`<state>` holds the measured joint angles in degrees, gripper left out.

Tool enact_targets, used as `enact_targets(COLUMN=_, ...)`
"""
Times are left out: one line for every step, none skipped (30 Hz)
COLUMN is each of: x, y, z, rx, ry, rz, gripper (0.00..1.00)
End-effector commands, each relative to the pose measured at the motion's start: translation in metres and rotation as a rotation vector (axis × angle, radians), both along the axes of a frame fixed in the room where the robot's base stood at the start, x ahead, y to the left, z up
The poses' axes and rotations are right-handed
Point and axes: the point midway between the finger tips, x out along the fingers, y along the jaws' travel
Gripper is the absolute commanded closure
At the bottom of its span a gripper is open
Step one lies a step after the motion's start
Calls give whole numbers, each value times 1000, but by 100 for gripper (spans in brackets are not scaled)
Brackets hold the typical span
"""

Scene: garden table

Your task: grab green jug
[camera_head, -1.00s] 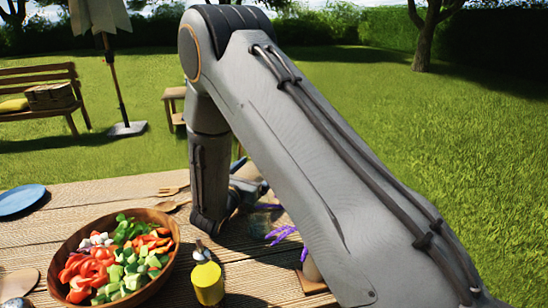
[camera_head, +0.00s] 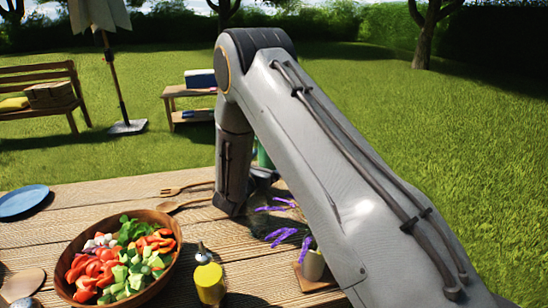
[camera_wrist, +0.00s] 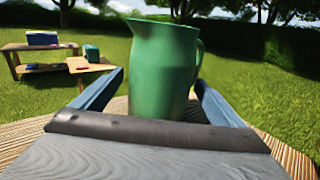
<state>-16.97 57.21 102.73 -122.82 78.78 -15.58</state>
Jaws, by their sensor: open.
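The green jug (camera_wrist: 163,68) stands upright in the middle of the wrist view, spout to the left and handle to the right. A green sliver of it (camera_head: 264,157) shows behind my arm in the head view. My gripper (camera_wrist: 159,78) is open, with one blue finger on each side of the jug's lower body. I cannot tell whether either finger touches it. In the head view my arm covers most of the gripper.
On the wooden table (camera_head: 100,195) are a salad bowl (camera_head: 172,262), a yellow bottle (camera_head: 209,284), a blue plate (camera_head: 22,200) and wooden utensils (camera_head: 185,204). A lavender pot (camera_head: 313,265) stands right of my wrist, close to my arm. Lawn lies beyond.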

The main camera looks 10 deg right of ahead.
Motion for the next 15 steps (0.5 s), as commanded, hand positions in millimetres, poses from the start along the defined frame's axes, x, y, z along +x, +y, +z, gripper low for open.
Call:
enact_targets(x=0, y=0, z=0, rx=0, ry=0, rz=0, gripper=13)
enact_targets(x=0, y=0, z=0, rx=0, ry=0, rz=0, gripper=18)
enact_targets(x=0, y=0, z=0, rx=0, ry=0, rz=0, gripper=25)
enact_targets(x=0, y=0, z=0, rx=0, ry=0, rz=0, gripper=30)
enact_targets(x=0, y=0, z=0, rx=0, ry=0, rz=0, gripper=35)
enact_targets(x=0, y=0, z=0, rx=0, ry=0, rz=0, gripper=42)
enact_targets(x=0, y=0, z=0, rx=0, ry=0, rz=0, gripper=47)
enact_targets(x=0, y=0, z=0, rx=0, ry=0, rz=0, gripper=52)
enact_targets(x=0, y=0, z=0, rx=0, ry=0, rz=0, gripper=59)
enact_targets(x=0, y=0, z=0, rx=0, ry=0, rz=0, gripper=64)
enact_targets(x=0, y=0, z=0, rx=0, ry=0, rz=0, gripper=68)
enact_targets(x=0, y=0, z=1, rx=0, ry=-2, rz=0, gripper=68)
enact_targets(x=0, y=0, z=1, rx=0, ry=-2, rz=0, gripper=68)
enact_targets(x=0, y=0, z=1, rx=0, ry=-2, rz=0, gripper=68)
enact_targets(x=0, y=0, z=1, rx=0, ry=-2, rz=0, gripper=68)
